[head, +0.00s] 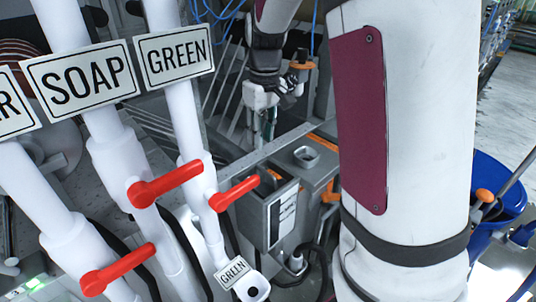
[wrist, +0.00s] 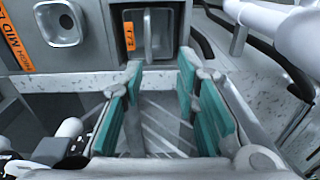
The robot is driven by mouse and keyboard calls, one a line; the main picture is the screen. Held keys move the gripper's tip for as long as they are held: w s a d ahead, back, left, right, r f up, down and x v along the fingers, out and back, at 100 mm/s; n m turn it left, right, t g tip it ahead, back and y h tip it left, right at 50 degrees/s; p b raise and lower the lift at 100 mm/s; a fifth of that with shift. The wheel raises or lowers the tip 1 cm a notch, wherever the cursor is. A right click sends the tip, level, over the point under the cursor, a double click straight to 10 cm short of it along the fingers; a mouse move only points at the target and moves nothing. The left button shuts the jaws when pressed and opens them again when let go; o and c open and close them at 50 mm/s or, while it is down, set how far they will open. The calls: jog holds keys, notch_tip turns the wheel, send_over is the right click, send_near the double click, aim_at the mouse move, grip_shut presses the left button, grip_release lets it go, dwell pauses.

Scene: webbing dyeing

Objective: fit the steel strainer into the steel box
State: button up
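A grey steel box (head: 262,219) with an open top stands below my arm in the head view. In the wrist view a squarish steel opening (wrist: 171,40) beside an orange label shows at the top middle. An upright grey piece (wrist: 149,38) shows inside it; I cannot tell whether this is the strainer. No steel strainer can be clearly made out. My gripper (head: 265,125) hangs above and behind the box in the head view. Its teal finger pads (wrist: 163,100) are apart in the wrist view, with nothing held between them, short of the opening.
A steel housing top with a raised square fitting (head: 306,155) adjoins the box. White pipes with red valve handles (head: 165,184) and SOAP and GREEN signs crowd the left. A blue bin (head: 497,185) stands at the right. Dark hoses lie near the opening's right.

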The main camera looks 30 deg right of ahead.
jog(key=s+a+r+t, duration=0.1)
jog(key=s+a+r, duration=0.2)
jog(key=s, duration=0.4)
jog(key=s+a+r+m+t, duration=0.1)
jog(key=s+a+r+t, duration=0.1)
jog(key=s+a+r, duration=0.2)
jog(key=s+a+r+m+t, duration=0.1)
jog(key=s+a+r+t, duration=0.1)
jog(key=s, duration=0.8)
jog(key=shift+s+a+r, duration=0.15)
jog(key=shift+a+r, duration=0.6)
jog(key=shift+a, duration=0.4)
dwell(1.8)
